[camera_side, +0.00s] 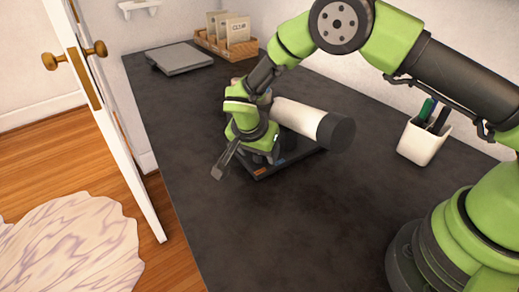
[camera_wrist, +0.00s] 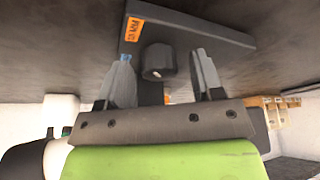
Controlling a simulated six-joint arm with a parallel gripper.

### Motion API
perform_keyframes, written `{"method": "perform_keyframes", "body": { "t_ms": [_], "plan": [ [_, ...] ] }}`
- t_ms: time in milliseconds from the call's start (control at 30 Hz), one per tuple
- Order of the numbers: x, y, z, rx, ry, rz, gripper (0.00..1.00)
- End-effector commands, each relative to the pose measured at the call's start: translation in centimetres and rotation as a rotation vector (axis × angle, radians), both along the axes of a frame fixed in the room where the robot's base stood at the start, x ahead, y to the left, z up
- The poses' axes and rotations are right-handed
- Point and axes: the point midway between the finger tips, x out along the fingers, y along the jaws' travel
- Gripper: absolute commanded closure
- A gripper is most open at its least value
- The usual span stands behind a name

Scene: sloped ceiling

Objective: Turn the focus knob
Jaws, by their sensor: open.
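A device with a white tube (camera_side: 297,119) and a dark round end cap (camera_side: 336,132) stands on a dark flat base (camera_side: 314,150) with an orange label. In the wrist view the base (camera_wrist: 190,27) shows with its orange label, upside down. A dark round knob (camera_wrist: 158,62) shows in the wrist view between the fingers of my gripper (camera_wrist: 162,56). The fingers are open, with a gap visible on both sides of the knob. In the side view my gripper (camera_side: 245,166) is low at the front of the device, and the knob cannot be made out there.
The dark desk (camera_side: 235,235) is clear in front. A white cup (camera_side: 424,141) with pens stands at the right. A closed grey laptop-like slab (camera_side: 180,57) and a wooden rack (camera_side: 226,45) with cards are at the back. A white door (camera_side: 118,130) stands along the left edge.

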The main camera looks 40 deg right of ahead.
Motion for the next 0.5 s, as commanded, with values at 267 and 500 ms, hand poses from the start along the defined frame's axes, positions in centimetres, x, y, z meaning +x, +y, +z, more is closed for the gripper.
{"method": "perform_keyframes", "body": {
  "t_ms": [267, 500],
  "plan": [
    [0.04, -0.1, -0.21, 0.0, 0.0, 0.0, 0.39],
    [0.03, -0.1, -0.2, 0.0, 0.0, 0.0, 0.88]
  ]
}}
